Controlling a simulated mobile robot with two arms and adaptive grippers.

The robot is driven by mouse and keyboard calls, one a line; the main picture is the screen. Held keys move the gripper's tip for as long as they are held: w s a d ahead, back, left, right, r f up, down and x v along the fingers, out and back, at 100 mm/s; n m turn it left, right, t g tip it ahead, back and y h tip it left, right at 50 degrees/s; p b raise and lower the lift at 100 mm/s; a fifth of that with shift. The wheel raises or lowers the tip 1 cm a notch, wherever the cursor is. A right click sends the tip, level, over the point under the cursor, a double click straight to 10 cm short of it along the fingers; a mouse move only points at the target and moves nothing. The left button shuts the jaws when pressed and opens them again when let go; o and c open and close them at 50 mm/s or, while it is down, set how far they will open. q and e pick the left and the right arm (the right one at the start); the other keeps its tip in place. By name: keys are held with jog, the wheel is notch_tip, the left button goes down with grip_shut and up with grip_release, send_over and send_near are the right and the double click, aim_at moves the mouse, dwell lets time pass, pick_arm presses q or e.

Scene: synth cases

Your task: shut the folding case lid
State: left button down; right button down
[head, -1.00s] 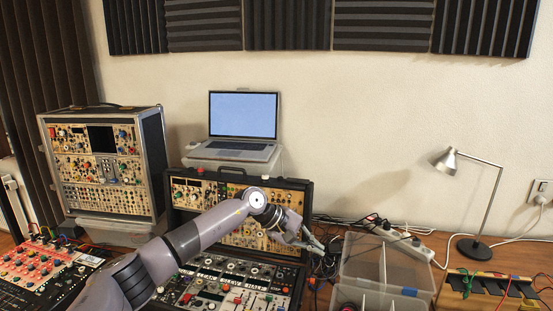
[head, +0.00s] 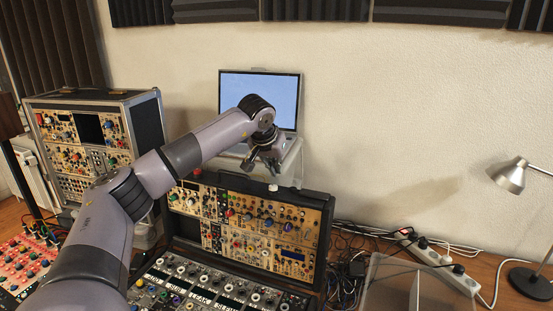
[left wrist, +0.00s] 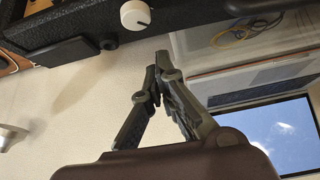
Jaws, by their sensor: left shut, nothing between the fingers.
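The folding case stands open on the desk. Its lid (head: 240,224) is raised and leans back, with a panel of knobs and jacks facing me. Its base (head: 204,282) lies in front, partly hidden by my left arm. My left gripper (head: 262,168) is shut and empty, at the lid's top edge near a white knob. In the left wrist view the shut fingers (left wrist: 158,66) are close to the lid's dark edge (left wrist: 70,28) and the white knob (left wrist: 135,14). I cannot tell whether they touch the lid. My right gripper is not in view.
A laptop (head: 285,88) stands on a clear box (head: 291,163) behind the lid. A tall synth case (head: 148,122) is at left. A clear divided bin (head: 392,288), a power strip (head: 441,262) and a lamp (head: 508,176) are at right. The wall is close behind.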

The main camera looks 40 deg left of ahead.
pick_arm(q)
jog(key=p+x, duration=0.1)
jog(key=x, duration=0.4)
jog(key=shift+w+f, duration=0.25)
jog(key=shift+f, duration=0.05)
